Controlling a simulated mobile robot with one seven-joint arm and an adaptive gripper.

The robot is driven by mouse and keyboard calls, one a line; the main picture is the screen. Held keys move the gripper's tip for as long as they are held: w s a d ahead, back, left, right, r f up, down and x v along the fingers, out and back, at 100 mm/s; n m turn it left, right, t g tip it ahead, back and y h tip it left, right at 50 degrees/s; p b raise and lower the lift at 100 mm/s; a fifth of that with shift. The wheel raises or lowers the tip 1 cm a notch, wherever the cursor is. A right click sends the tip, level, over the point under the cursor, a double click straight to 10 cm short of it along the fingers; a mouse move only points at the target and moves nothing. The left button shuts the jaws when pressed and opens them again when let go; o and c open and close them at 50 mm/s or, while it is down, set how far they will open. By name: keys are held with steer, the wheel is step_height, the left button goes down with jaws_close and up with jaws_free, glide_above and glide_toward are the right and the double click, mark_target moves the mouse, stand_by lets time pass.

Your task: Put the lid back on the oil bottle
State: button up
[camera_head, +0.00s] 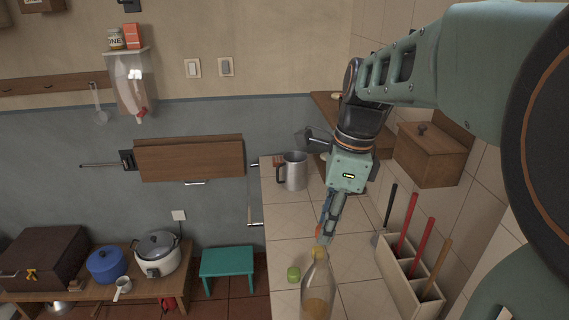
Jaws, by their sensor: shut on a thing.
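The oil bottle (318,287) is clear glass with yellowish oil. It stands upright on the tiled counter at the bottom of the view, its base cut off by the frame edge. My gripper (322,236) points down just above the bottle's neck and is shut on a small orange piece (318,231), which looks like the lid. The fingers hide most of it. The gripper's tips and the yellowish bottle mouth (320,251) are very close; I cannot tell whether they touch.
A small green round object (293,273) lies on the counter (288,235) left of the bottle. A metal pitcher (293,172) stands farther back. A divided holder (400,279) with long-handled utensils is to the right, below a wooden box (428,158). The counter between pitcher and bottle is clear.

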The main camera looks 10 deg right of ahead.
mark_target(323, 256)
step_height(323, 256, down, 5)
steer(key=b, duration=0.3)
steer(key=shift+f+b, duration=0.15)
steer(key=shift+b, duration=0.2)
steer(key=shift+f+p, duration=0.15)
steer(key=shift+p, duration=0.45)
stand_by(2.2)
steer(key=o, duration=1.3)
steer(key=shift+c, duration=0.2)
steer(key=shift+r+p, duration=3.15)
steer(key=shift+r, duration=0.45)
